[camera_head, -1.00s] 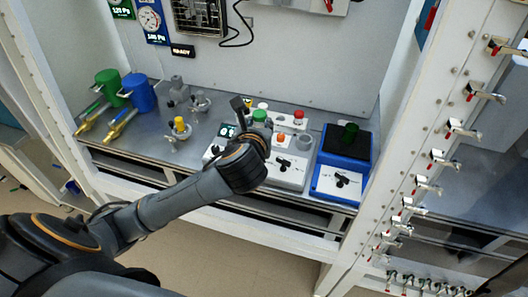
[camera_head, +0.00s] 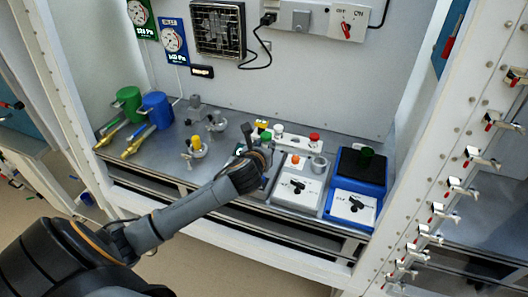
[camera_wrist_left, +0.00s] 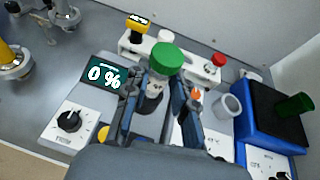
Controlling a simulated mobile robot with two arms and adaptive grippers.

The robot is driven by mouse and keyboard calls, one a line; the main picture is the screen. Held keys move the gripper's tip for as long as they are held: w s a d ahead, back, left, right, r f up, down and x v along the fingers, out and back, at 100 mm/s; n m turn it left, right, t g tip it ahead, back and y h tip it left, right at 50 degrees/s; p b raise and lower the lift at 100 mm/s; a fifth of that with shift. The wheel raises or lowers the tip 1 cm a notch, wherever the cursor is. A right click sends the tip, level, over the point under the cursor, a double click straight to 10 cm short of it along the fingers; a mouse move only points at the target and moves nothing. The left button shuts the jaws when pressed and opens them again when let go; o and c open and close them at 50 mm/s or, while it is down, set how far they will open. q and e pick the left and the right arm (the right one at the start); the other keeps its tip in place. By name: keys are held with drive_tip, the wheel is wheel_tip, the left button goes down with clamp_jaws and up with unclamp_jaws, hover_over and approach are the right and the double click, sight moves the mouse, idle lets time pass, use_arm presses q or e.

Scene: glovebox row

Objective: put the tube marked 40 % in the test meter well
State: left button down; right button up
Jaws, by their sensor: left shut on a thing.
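My left gripper (camera_wrist_left: 161,98) is shut on a green-capped tube (camera_wrist_left: 167,60), which it holds upright between its fingers. The green cap also shows above the gripper (camera_head: 262,150) in the head view. No 40 % mark is readable on the tube. The fingers are over the meter's right side. A dark round spot shows beneath the tube, partly hidden by the fingers; I cannot tell whether the tube's lower end is in the well. My right gripper is out of view.
A white rack behind holds yellow-capped (camera_wrist_left: 138,25), white-capped (camera_wrist_left: 165,35) and red-capped (camera_wrist_left: 217,60) tubes. Right are a white unit (camera_head: 298,188) with a grey cup (camera_head: 318,165) and a blue unit (camera_head: 360,170). Green (camera_head: 128,103) and blue (camera_head: 157,108) containers stand left.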

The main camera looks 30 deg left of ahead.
use_arm(q)
drive_tip(key=f, duration=0.3)
drive_tip(key=shift+w+a+f, duration=0.25)
drive_tip(key=shift+a+f, duration=0.05)
drive_tip(key=shift+f, duration=0.45)
drive_tip(key=c, duration=1)
unclamp_jaws()
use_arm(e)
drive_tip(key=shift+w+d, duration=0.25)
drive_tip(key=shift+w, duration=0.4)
use_arm(q)
drive_tip(key=shift+r, duration=0.1)
drive_tip(key=shift+r, duration=0.35)
drive_tip(key=b+v, duration=0.1)
drive_tip(key=v, duration=1.1)
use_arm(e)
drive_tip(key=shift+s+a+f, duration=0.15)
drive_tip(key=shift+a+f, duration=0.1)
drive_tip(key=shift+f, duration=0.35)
use_arm(q)
drive_tip(key=shift+d+f, duration=0.15)
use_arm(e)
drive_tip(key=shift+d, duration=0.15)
